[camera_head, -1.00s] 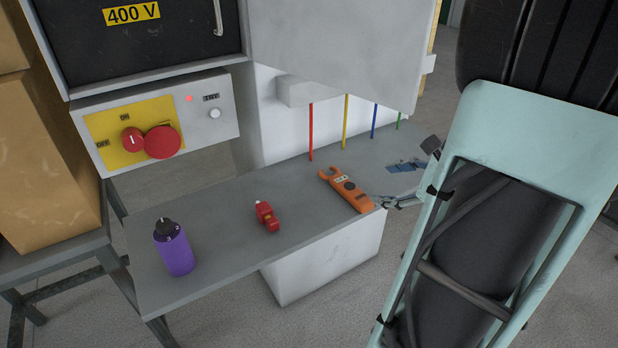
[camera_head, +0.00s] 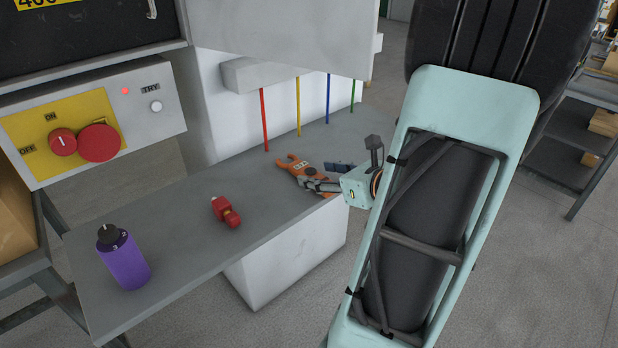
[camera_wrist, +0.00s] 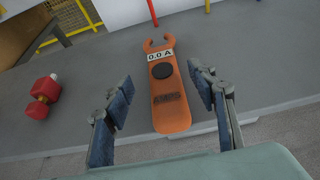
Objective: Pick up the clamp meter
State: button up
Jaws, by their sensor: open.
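The clamp meter (camera_wrist: 170,95) is orange, with a round dark dial, a "0.0 A" display and an open hook-shaped jaw at its far end. It lies on the grey bench. In the wrist view it sits between the two spread fingers of my gripper (camera_wrist: 160,100), with gaps on both sides. In the head view the clamp meter (camera_head: 287,162) is partly covered by my gripper (camera_head: 320,180), which reaches in from the right. My gripper is open and empty.
Coloured rods (camera_head: 264,120) rise behind the meter. A switch panel (camera_head: 95,130) is at the left. The bench's front edge is close to the meter.

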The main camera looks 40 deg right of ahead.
aim_at(310, 171)
jog(key=b+x, duration=0.1)
jog(key=x, duration=0.3)
jog(key=shift+w+d+f, duration=0.15)
jog(key=shift+w+f, duration=0.05)
jog(key=shift+w, duration=0.15)
grip_shut()
jog(key=shift+r, duration=0.15)
